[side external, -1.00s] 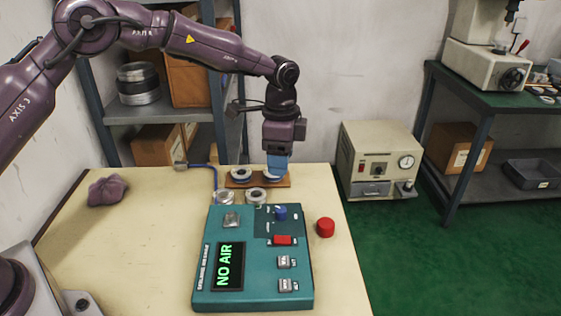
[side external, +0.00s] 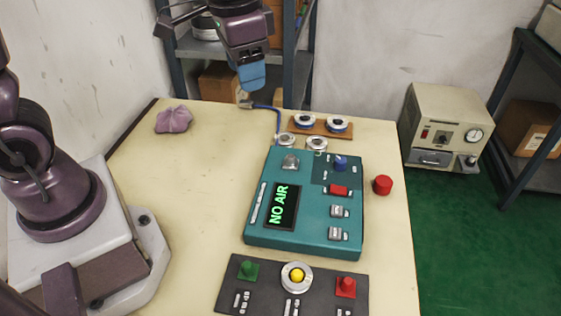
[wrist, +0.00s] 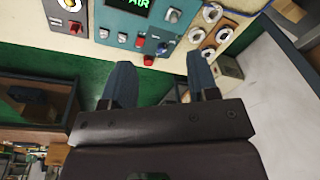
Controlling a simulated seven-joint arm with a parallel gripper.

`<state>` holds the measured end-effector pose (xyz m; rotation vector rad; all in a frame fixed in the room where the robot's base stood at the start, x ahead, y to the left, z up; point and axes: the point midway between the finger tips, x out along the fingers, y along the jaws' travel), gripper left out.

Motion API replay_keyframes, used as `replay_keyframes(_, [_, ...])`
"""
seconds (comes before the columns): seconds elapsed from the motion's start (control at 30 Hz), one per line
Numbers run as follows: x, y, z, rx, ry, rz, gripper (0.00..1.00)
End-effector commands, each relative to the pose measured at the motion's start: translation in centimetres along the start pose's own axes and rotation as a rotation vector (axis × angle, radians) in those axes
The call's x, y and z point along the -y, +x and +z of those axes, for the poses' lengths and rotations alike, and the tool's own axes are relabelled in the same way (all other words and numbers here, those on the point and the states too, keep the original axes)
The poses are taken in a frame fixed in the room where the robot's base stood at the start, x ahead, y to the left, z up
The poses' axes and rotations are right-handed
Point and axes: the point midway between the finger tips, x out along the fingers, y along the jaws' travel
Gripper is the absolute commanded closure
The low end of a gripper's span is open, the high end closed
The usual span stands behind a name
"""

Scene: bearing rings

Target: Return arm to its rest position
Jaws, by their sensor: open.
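My gripper (side external: 251,76) is raised above the far edge of the table in the side view, with its blue fingers pointing down. In the wrist view my gripper (wrist: 158,80) shows two blue fingers spread apart with nothing between them. The bearing rings stand apart from it: two rings (side external: 305,121) (side external: 337,125) sit on a brown wooden board (side external: 320,129), and two more rings (side external: 286,139) (side external: 316,142) sit just in front of the board. The teal gauge unit (side external: 325,206) reads "NO AIR".
A dark control panel (side external: 262,292) with a green knob, a yellow button and a red knob lies at the front. A red cap (side external: 382,185) stands right of the teal unit. A purple cloth (side external: 174,119) lies at the left. Shelves stand behind; the table's left middle is clear.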

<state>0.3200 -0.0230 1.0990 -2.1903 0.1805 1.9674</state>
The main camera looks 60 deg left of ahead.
Motion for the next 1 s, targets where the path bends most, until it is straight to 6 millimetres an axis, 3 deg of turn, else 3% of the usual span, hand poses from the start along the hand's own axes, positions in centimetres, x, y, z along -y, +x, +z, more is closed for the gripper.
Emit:
replay_keyframes(0.03, [0.1,-1.2,1.8,-0.036,-0.042,-0.008,0.46])
replay_keyframes(0.2, [0.1,-3.5,7.2,-0.148,-0.169,-0.008,0.46])
replay_keyframes(0.4, [-0.1,-5.0,11.3,-0.280,-0.226,0.002,0.46])
replay_keyframes(0.63, [-0.1,-6.9,12.0,-0.381,-0.231,-0.004,0.46])
replay_keyframes(1.0, [-0.1,-7.0,12.0,-0.383,-0.229,-0.006,0.46])
